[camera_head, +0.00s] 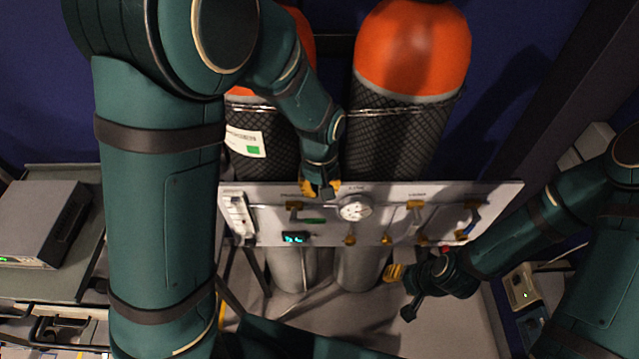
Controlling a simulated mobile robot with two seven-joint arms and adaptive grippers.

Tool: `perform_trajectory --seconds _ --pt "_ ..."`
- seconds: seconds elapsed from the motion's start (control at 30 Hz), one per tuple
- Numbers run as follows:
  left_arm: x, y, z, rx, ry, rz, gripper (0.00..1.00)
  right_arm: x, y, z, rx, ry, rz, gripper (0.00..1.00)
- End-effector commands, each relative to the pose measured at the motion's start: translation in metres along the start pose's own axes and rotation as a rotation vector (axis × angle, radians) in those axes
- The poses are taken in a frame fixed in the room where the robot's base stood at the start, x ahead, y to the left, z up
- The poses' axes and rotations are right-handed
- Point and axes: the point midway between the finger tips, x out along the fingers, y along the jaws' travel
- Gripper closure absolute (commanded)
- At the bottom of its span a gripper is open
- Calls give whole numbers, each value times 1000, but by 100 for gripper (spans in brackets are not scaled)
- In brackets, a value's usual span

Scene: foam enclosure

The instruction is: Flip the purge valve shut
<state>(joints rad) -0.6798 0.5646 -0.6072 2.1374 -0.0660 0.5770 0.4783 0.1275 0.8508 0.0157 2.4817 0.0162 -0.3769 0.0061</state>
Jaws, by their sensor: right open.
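A pale valve panel (380,204) spans the middle of the view in front of the gas cylinders. It carries a brass valve with a green handle (314,221), a round gauge (355,208), a brass valve (415,204) right of the gauge and a valve with a blue handle (474,216) at the right end. The labels are too small to read, so I cannot tell which is the purge valve. My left gripper (321,188) is at the panel's top edge, just left of the gauge; its fingers are too small to judge. My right gripper (402,288) is open below the panel.
Two orange-topped cylinders (412,45) in black mesh stand close behind the panel. A small display (294,238) sits on the panel's lower left. A grey box (38,222) rests on a shelf at left. Small boxes (523,287) stand at right.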

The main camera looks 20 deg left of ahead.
Motion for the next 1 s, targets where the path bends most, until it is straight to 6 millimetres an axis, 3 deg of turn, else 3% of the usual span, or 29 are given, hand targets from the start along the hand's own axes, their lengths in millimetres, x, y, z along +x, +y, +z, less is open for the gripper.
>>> perform_trajectory --seconds 0.1,0.4,0.6,1.0 --pt "28 -1 0 0 -3 -3 100 7 3 3 -2 -6 0 53" --pt "78 -1 0 -1 -2 -2 100 16 6 8 -5 -17 -1 53" --pt "91 0 0 1 0 -1 100 18 7 10 -6 -20 -2 53" --pt "94 0 0 1 1 0 100 18 7 10 -6 -20 -2 53"
